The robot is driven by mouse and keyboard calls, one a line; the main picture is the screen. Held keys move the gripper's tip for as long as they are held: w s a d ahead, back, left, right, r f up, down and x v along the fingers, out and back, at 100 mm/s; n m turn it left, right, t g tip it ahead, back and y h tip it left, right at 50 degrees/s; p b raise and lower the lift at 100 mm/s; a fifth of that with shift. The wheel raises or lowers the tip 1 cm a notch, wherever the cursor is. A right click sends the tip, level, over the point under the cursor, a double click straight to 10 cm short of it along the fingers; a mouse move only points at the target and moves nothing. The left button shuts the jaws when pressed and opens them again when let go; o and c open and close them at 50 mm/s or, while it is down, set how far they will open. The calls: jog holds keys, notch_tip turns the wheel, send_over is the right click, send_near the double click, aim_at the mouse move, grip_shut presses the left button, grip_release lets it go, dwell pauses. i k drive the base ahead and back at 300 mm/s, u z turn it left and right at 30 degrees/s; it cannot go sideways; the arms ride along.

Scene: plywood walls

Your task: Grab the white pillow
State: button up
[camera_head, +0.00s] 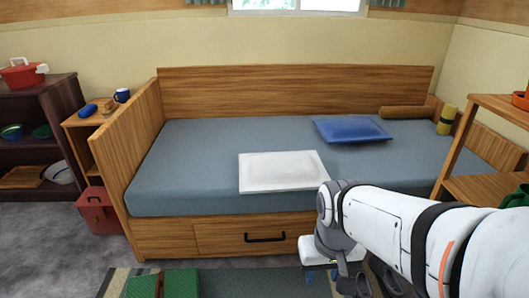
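The white pillow (280,171) lies flat on the blue-grey mattress of the bed (190,160), close to the front edge, in the middle of the head view. My white arm reaches in from the lower right. My gripper (355,284) hangs at its end, low in front of the bed, below and to the right of the pillow and apart from it. The gripper's dark fingers are small and partly cut off by the bottom edge, so whether they are open or shut is unclear.
A blue pillow (352,129) lies further back on the bed, near a brown bolster (408,112) and a yellow roll (446,119). A wooden shelf (490,150) stands at right. A green box (163,284) is on the floor rug. A red toolbox (98,210) stands at left.

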aim_at(289, 171)
jog(key=k, duration=0.8)
jog(key=u, duration=0.6)
jog(key=i, duration=1.75)
jog(key=z, duration=0.7)
